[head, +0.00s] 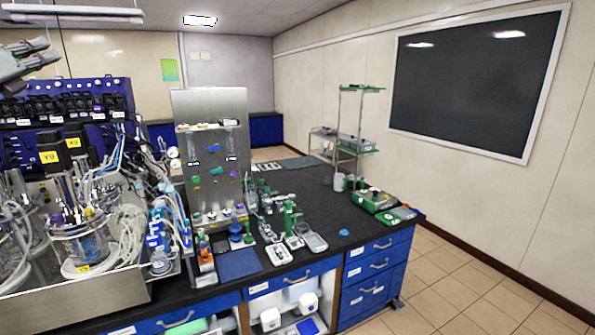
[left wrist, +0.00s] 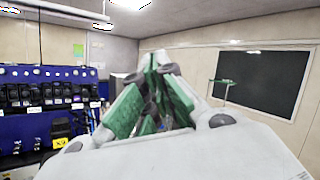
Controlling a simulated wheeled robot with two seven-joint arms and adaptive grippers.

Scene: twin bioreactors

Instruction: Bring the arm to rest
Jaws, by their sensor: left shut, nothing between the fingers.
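My left gripper (head: 52,52) shows at the upper left edge of the head view, raised in the air in front of the back wall. Only its grey finger end is in the picture there. In the left wrist view its green and grey fingers (left wrist: 157,62) come together at the tips, with nothing between them. It is above the bench and apart from the equipment. My right gripper is in neither view.
Bioreactor vessels (head: 80,240) with tubing stand in a steel tray at left, before a blue pump rack (head: 120,95). A steel panel (head: 212,150) rises mid-bench. Small instruments crowd the black bench (head: 320,205). The tiled floor (head: 470,290) at right is clear.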

